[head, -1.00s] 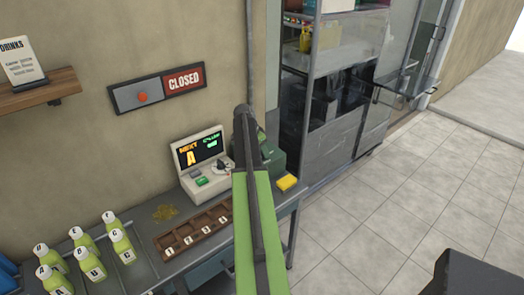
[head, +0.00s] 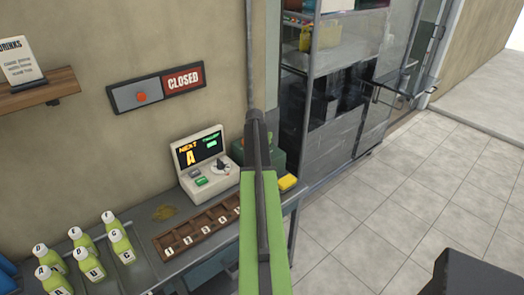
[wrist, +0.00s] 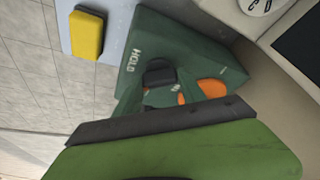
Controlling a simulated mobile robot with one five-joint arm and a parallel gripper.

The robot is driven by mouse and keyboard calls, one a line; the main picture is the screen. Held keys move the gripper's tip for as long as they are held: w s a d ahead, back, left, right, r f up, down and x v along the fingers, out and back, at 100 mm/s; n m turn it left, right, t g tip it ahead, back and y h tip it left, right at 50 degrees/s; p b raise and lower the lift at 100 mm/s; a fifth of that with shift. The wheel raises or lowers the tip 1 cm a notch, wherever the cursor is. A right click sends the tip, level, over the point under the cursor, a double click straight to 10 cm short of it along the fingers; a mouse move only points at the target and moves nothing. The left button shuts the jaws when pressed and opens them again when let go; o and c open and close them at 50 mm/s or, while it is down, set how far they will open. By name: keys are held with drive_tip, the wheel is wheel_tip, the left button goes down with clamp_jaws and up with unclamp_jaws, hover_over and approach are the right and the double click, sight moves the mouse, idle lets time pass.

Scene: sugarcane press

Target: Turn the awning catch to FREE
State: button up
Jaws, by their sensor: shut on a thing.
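The awning catch is a dark green box (wrist: 165,35) with the word HOLD on its face and an orange lever (wrist: 205,90), seen in the wrist view. In the head view the box (head: 278,157) stands on the counter, partly hidden behind my arm. My gripper (wrist: 162,82) is at the face of the catch, its dark fingertip close against the orange part. It is shut on the orange lever, though my green arm hides much of the grip. The lever's exact angle and any FREE label cannot be made out.
A white console (head: 207,163) with a screen and dial stands left of the catch. A yellow block (head: 288,183) lies to its right. A numbered wooden tray (head: 205,228) and several bottles (head: 80,255) are on the counter. A CLOSED sign (head: 157,88) hangs above.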

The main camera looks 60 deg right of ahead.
drive_tip(key=n, duration=0.2)
drive_tip(key=n+t, duration=0.1)
drive_tip(key=n+y, duration=0.1)
drive_tip(key=n, duration=0.1)
drive_tip(key=shift+s+n+t, duration=0.25)
drive_tip(key=shift+n+t, duration=0.05)
drive_tip(key=shift+t, duration=0.1)
drive_tip(key=n, duration=0.2)
drive_tip(key=n+t+y, duration=0.1)
drive_tip(key=n, duration=0.1)
drive_tip(key=shift+s+d+n+y, duration=0.1)
drive_tip(key=shift+d+n+y, duration=0.05)
drive_tip(key=shift+n+y, duration=0.2)
drive_tip(key=shift+n, duration=0.35)
drive_tip(key=o, duration=1.4)
drive_tip(key=shift+s+r, duration=0.1)
drive_tip(key=shift+c, duration=0.2)
drive_tip(key=shift+r+p, duration=0.5)
drive_tip(key=shift+p, duration=0.05)
drive_tip(key=p+v, duration=1.5)
drive_tip(key=v, duration=0.1)
